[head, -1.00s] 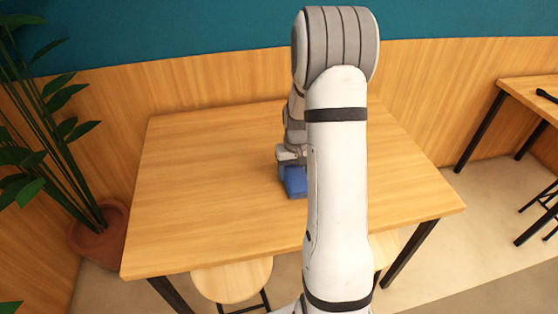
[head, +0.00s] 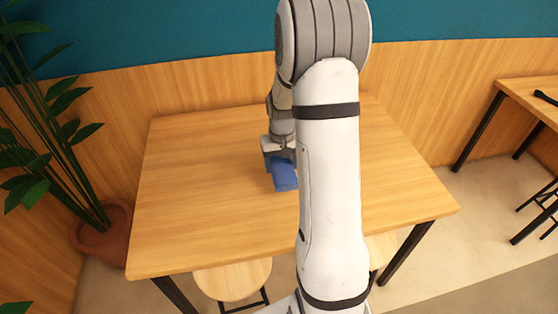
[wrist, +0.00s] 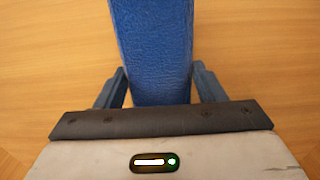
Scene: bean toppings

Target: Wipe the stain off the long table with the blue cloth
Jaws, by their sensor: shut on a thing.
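The long table (head: 200,215) is a light wooden top on dark legs. The blue cloth (head: 284,178) is a folded block near the middle of the table, at or just above its surface. My gripper (head: 281,158) is shut on the cloth. In the wrist view the cloth (wrist: 152,50) stretches away from between the two fingers of my gripper (wrist: 158,88). No stain shows on the visible tabletop; my arm hides part of the right half, and the cloth covers a patch.
Stools (head: 232,279) stand at the table's front edge. A potted plant (head: 104,230) is at the left. A second table (head: 530,97) with a dark object (head: 545,97) is at the right. A wood-panelled wall runs behind. The left half of the tabletop is clear.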

